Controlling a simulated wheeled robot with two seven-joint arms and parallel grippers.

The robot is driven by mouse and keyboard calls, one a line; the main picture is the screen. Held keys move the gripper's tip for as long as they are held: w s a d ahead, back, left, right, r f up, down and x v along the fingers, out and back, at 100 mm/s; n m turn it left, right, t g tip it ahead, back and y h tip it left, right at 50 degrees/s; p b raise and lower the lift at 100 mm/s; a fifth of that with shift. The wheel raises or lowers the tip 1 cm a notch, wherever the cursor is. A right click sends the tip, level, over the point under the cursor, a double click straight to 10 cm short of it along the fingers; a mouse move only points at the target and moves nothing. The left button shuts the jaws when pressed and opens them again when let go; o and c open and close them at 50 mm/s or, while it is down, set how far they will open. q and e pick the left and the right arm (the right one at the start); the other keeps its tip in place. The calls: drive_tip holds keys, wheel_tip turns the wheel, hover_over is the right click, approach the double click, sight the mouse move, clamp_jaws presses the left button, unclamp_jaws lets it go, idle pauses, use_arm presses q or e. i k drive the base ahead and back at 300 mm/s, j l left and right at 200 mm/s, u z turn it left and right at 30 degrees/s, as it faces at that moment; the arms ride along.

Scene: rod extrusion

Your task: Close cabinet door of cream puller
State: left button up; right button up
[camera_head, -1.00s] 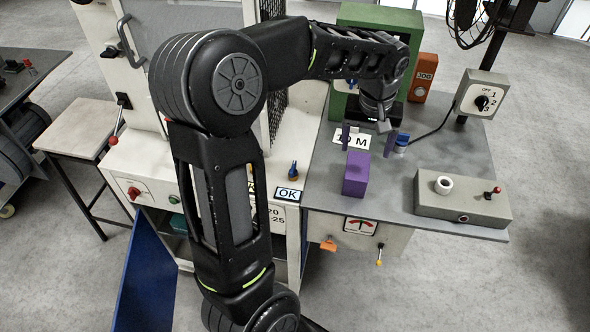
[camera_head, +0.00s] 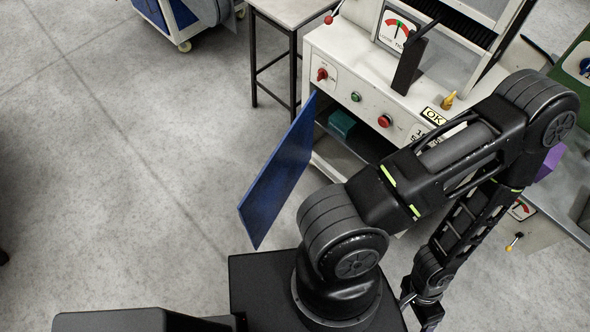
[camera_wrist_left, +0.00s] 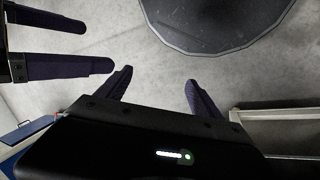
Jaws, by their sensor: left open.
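The blue cabinet door (camera_head: 278,178) stands open in the head view, swung out from the left side of the cream machine's lower cabinet (camera_head: 345,75). The shelf opening behind it shows a teal box (camera_head: 342,123). One arm of mine crosses in front of the cabinet's right part, its hand low at right, apart from the door. In the left wrist view my left gripper (camera_wrist_left: 160,76) is open and empty over the floor. My right gripper (camera_wrist_left: 100,46) shows at its upper left, fingers apart and empty. A blue panel (camera_wrist_left: 28,132) shows at that view's lower left.
The machine front carries a red knob (camera_head: 322,75), a green button (camera_head: 355,97) and a red button (camera_head: 384,120). A small table (camera_head: 290,12) stands behind the door. The floor left of the door is clear. A grey bench (camera_head: 560,195) is at right.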

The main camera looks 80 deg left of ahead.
sight(262, 204)
drive_tip(key=k, duration=0.65)
drive_tip(key=u, duration=1.1)
drive_tip(key=k+j, duration=0.1)
drive_tip(key=j, duration=0.55)
drive_tip(key=k+j+u, duration=0.1)
drive_tip(key=j, duration=1.2)
drive_tip(key=k+u, duration=0.05)
